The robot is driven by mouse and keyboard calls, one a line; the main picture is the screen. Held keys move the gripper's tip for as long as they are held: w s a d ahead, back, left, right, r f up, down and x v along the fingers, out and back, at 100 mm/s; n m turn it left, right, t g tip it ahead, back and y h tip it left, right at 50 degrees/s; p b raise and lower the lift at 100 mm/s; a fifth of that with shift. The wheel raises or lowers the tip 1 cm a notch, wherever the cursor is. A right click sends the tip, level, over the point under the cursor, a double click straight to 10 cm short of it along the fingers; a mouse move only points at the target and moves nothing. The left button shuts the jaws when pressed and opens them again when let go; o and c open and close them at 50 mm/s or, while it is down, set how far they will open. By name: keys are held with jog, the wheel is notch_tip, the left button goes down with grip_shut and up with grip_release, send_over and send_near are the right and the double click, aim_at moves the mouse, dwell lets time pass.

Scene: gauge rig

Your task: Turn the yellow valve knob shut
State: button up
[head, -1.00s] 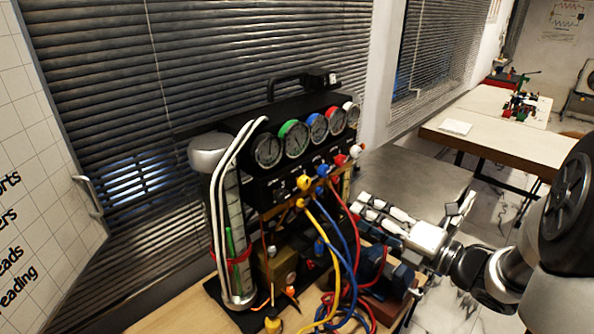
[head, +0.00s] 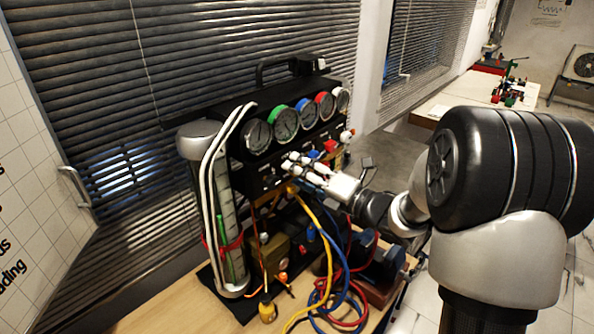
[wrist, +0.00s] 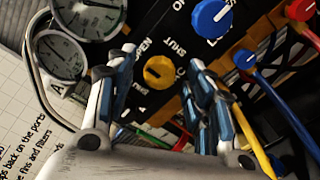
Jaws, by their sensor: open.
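The yellow valve knob (wrist: 159,72) is on the black panel in the wrist view, with a pale pointer mark and the words OPEN and SHUT printed by it. It sits between the two fingers of my gripper (wrist: 163,80), which are spread with a gap on each side. Whether the fingers are level with the knob in depth I cannot tell. In the head view my gripper (head: 300,166) is at the front of the gauge rig (head: 262,175), below the gauges, and its fingers hide the yellow knob.
A blue knob (wrist: 212,17) is close to the right finger, and a red knob (wrist: 301,9) is farther right. Yellow (head: 318,208), blue and red hoses hang below the panel. Round gauges (head: 285,124) line the top. White pipes (head: 212,165) stand at the rig's left.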

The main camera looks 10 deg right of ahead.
jog(key=shift+w+a, duration=0.45)
jog(key=shift+w, duration=0.15)
jog(key=shift+c, duration=0.4)
jog(key=c, duration=1)
